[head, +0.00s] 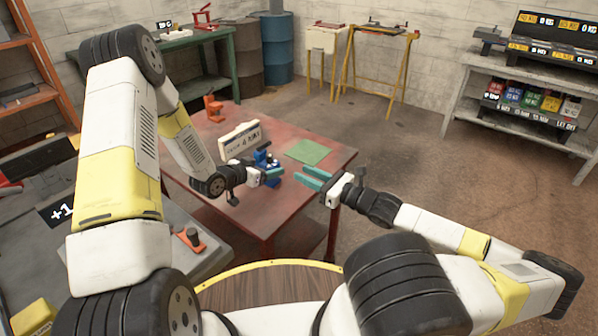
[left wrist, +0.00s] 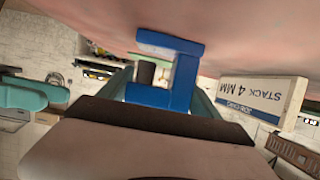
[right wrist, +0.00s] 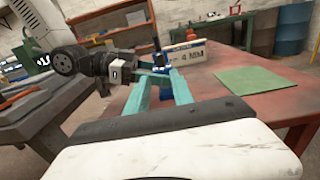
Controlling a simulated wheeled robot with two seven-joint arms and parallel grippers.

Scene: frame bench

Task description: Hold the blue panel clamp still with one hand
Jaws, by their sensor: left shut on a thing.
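The blue panel clamp (head: 266,160) stands on the red table (head: 237,218), near the middle. My left gripper (head: 272,175) is at the clamp from the left, and in the left wrist view its fingers are shut on the blue clamp body (left wrist: 183,80). In the right wrist view the clamp (right wrist: 165,62) is partly hidden behind teal fingers. My right gripper (head: 313,178) is open and empty, to the right of the clamp and apart from it, with its teal fingers pointing at it. It also shows in the right wrist view (right wrist: 160,88).
A white sign reading "STACK 4 MM" (left wrist: 262,97) stands just behind the clamp. A green mat (head: 308,152) lies to the right on the table. An orange-red clamp-like object (head: 213,108) stands at the far left corner. The table's right front is clear.

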